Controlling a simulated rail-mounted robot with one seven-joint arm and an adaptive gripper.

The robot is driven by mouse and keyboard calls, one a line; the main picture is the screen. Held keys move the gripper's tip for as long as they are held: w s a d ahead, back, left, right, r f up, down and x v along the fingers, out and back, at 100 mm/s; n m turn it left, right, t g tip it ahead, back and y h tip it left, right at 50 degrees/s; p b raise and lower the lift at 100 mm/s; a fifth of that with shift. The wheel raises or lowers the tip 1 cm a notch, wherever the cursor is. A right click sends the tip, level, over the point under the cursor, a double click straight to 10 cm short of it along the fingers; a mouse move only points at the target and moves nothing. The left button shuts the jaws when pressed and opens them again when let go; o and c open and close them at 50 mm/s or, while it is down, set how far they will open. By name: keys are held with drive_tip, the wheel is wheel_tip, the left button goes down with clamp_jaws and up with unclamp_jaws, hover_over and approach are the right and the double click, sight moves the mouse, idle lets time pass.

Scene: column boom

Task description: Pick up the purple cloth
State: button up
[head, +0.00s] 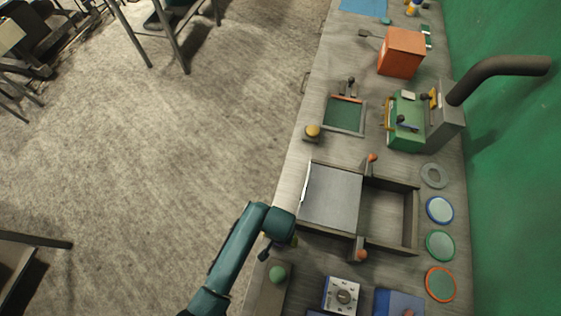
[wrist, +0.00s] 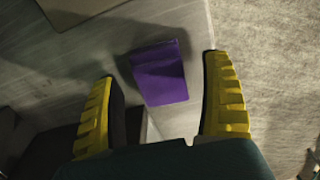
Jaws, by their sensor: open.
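The purple cloth (wrist: 163,80) lies as a small, folded, roughly square pad on the grey surface in the wrist view. It sits between and beyond my two yellow-ribbed fingers. My gripper (wrist: 161,66) is open and nothing is held in it. I cannot tell how far the fingertips are above the cloth. In the head view my gripper (head: 268,252) is at the bench's left edge, mostly hidden by my arm. The cloth does not show in the head view.
A wooden box with a grey sliding panel (head: 330,197) and orange knobs stands just right of my gripper. Coloured discs (head: 439,210) line the right side. Open floor lies left.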

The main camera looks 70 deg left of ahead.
drive_tip(key=shift+f, duration=0.65)
drive_tip(key=shift+c, duration=0.3)
drive_tip(key=c, duration=1.2)
drive_tip(key=shift+r, duration=0.1)
